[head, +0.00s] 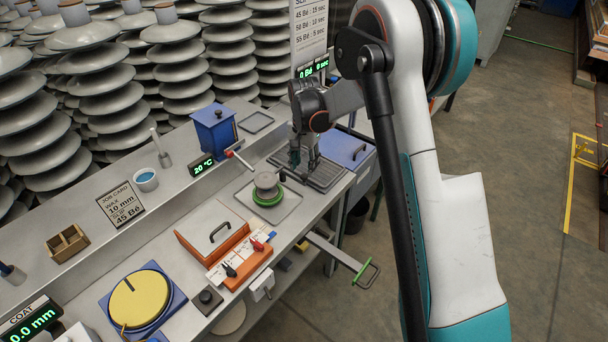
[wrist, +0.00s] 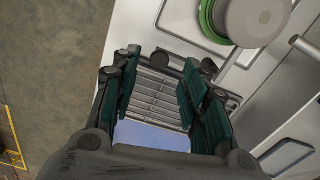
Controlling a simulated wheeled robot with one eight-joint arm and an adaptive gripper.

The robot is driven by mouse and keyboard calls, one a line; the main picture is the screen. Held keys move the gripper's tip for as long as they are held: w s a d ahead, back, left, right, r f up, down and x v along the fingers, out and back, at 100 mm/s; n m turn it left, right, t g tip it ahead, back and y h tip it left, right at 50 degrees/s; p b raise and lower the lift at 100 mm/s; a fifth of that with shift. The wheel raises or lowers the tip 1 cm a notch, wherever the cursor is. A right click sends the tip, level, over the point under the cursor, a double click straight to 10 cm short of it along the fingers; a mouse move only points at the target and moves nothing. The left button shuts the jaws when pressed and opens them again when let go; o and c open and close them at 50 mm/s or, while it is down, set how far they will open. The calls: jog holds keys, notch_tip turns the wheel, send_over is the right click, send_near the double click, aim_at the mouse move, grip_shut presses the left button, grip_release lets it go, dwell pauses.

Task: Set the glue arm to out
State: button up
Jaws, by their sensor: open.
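My gripper (head: 303,160) is over the dark ribbed drain tray (head: 325,178) at the right end of the bench. In the wrist view its two fingers (wrist: 158,80) stand apart with nothing between them, and tray slats show behind. No part is labelled as the glue arm. A thin lever with a red tip (head: 230,153) reaches over the bench beside the grey round piece on a green-rimmed base (head: 266,192), left of my gripper. A metal bar with a green handle (head: 367,274) sticks out from the bench front. I cannot tell which is the glue arm.
A blue box (head: 214,128) and a 20 °C display (head: 202,166) stand behind the lever. An orange lidded box (head: 212,234), a switch panel (head: 248,265) and a yellow disc (head: 139,299) lie left. Insulator stacks (head: 110,90) fill the back. Open floor (head: 530,150) lies right.

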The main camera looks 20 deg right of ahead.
aim_at(304, 175)
jog(key=shift+f+b, duration=0.35)
jog(key=shift+f, duration=1.55)
jog(key=shift+c, duration=0.6)
grip_shut()
